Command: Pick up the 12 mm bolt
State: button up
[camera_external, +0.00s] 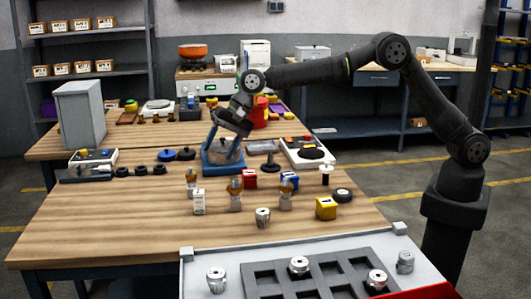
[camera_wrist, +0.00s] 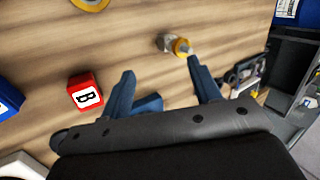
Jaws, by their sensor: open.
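In the wrist view, a silver metal part with a yellow ring (camera_wrist: 177,45) looks like a bolt; its size cannot be read. It lies on the wood beyond my open gripper (camera_wrist: 160,74), nearer the right finger, with nothing between the jaws. In the external view, similar silver-and-amber pieces stand on the table: one at the left (camera_external: 191,182), one in the middle (camera_external: 235,196) and one at the right (camera_external: 286,196). I cannot tell which is the 12 mm bolt. My gripper (camera_external: 222,155) is low over the table behind them.
A red block (camera_wrist: 86,92) lies left of my gripper, with a blue block (camera_wrist: 6,100) farther left. A yellow block (camera_external: 326,208) and a labelled white block (camera_external: 199,202) stand near the pieces. A dark slotted tray (camera_external: 335,276) is in front. The table's left front is clear.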

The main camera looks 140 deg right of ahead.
notch_tip(320, 180, up, 5)
jog(key=w+a+n+g+h, duration=0.2)
jog(key=n, duration=1)
send_near(193, 172)
jog(key=shift+h, duration=0.4)
jog(key=f, duration=0.1)
jog(key=w+f, duration=0.2)
jog(key=f, duration=0.1)
jog(key=shift+w+d, duration=0.2)
jog(key=shift+d, duration=0.1)
jog(key=shift+d+x, duration=0.25)
jog(key=shift+x, duration=2.85)
jog(key=shift+s+r, duration=0.1)
jog(key=shift+s, duration=0.05)
